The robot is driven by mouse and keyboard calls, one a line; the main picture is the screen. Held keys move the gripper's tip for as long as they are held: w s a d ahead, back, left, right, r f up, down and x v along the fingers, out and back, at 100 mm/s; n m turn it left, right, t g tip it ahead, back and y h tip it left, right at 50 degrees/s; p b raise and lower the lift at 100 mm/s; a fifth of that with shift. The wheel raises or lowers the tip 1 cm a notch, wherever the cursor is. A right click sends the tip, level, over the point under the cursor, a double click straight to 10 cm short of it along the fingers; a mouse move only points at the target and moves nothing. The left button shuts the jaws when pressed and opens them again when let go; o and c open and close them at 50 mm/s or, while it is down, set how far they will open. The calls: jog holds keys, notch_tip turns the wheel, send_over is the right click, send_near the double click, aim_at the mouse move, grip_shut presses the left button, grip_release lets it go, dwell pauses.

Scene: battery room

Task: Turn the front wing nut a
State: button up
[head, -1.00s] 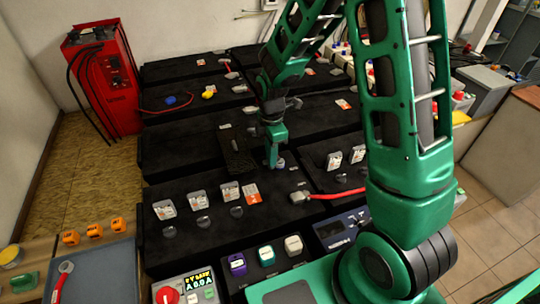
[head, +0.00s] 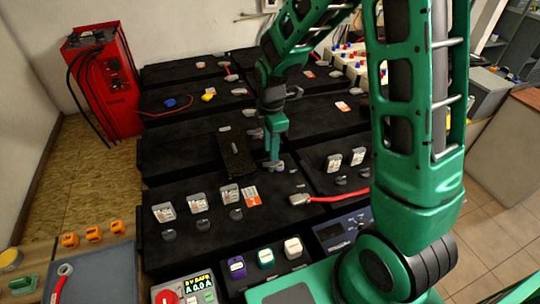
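My gripper (head: 273,164) points down at the rear edge of the front-left black battery block (head: 180,254), near the middle of the head view. A small grey metal piece (head: 281,162) sits right at its fingertips, partly hidden by them. It may be the front wing nut, but its wings cannot be made out. I cannot tell whether the fingers are closed on it or only beside it. Another grey terminal piece (head: 256,133) shows behind my gripper.
Upright grey labelled pieces (head: 164,211) stand on the front block. A dark textured pad (head: 238,157) lies left of the gripper. A red charger (head: 103,80) stands at back left. My arm blocks the right side.

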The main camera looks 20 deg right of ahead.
notch_tip(320, 180, up, 6)
jog(key=shift+r, duration=0.25)
jog(key=shift+d, duration=0.15)
dwell(0.3)
jog(key=s+d+r+m, duration=0.4)
jog(key=s+d+m, duration=0.4)
jog(key=s+m, duration=0.15)
jog(key=s+d+r+m, duration=0.4)
jog(key=s+d+m, duration=0.4)
jog(key=s, duration=0.2)
jog(key=s+m, duration=0.7)
jog(key=s, duration=0.2)
jog(key=shift+s+d+r, duration=0.15)
jog(key=shift+s+d, duration=0.1)
jog(key=shift+d, duration=0.2)
